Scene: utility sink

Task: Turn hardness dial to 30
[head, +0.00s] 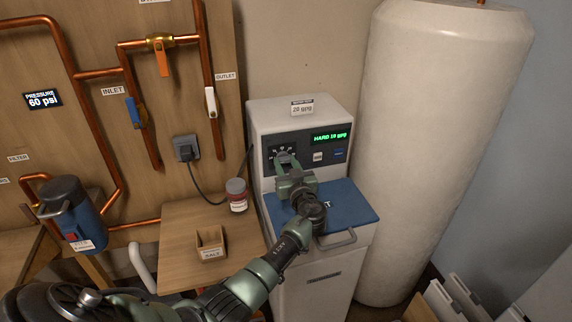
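The white water softener (285,108) stands in the middle of the head view. Its dark front panel (335,150) carries a green display (330,137) that reads HARD and a small number, which looks like 19 gpg. White marks of the dial scale (283,149) show at the panel's left. My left gripper (286,162) is at the dial, with its fingertips against or just in front of it. The gripper covers the dial knob, so I cannot tell whether the fingers are closed on it. My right gripper is not in view.
A blue lid (350,200) with a handle juts out below the panel, under my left wrist. Two small buttons (318,157) sit right of the dial. A jar (236,195) and a small box (210,243) stand on the wooden table at left. A tall white tank (435,130) stands close at right.

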